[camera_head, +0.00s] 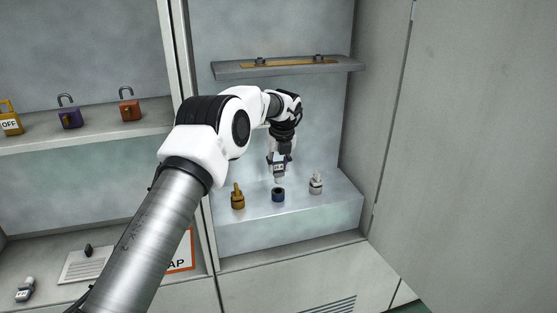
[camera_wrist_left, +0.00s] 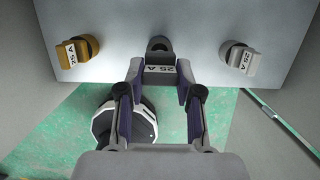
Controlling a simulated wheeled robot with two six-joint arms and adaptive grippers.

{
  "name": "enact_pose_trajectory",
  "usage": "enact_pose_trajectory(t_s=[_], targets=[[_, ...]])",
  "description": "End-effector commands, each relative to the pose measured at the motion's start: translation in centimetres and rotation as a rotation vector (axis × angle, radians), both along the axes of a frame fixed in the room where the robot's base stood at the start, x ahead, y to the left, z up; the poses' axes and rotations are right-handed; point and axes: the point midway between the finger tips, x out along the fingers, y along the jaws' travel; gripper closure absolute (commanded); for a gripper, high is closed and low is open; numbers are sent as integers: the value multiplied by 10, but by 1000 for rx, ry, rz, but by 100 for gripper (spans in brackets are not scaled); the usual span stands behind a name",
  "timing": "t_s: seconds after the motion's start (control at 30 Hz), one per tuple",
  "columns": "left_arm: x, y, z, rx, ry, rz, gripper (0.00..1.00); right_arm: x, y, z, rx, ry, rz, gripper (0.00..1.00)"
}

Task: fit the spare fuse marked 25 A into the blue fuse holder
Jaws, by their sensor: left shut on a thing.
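My left gripper (camera_head: 279,160) is shut on the spare fuse (camera_head: 279,168), a small grey block with a white label. In the left wrist view the fuse (camera_wrist_left: 160,74) sits between the fingertips (camera_wrist_left: 160,70), and its label reads 25 A. The blue fuse holder (camera_head: 278,195), a short dark-blue round socket, stands on the ledge just below the fuse. The fuse looks slightly above it and roughly in line, with a small gap. In the wrist view the holder (camera_wrist_left: 160,44) is partly hidden behind the fuse. My right gripper is not in view.
A gold fuse in its holder (camera_head: 237,197) stands left of the blue holder, and a grey one (camera_head: 316,184) right. A shelf (camera_head: 225,71) is above. Padlocks (camera_head: 69,118) stand on the left shelf. A small labelled block (camera_head: 25,290) lies lower left. A cabinet panel (camera_head: 470,150) bounds the right.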

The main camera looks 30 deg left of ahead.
Motion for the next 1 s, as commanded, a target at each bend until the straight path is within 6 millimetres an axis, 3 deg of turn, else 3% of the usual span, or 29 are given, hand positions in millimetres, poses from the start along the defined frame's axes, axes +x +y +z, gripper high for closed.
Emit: enact_pose_trajectory(t_s=[0.1, 0.23, 1.0], targets=[[0, 0, -15, 0, 0, 0, 100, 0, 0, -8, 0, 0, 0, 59], [0, 0, -21, 0, 0, 0, 100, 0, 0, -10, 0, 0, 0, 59], [0, 0, -21, -1, -1, 1, 100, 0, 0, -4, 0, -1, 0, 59]])
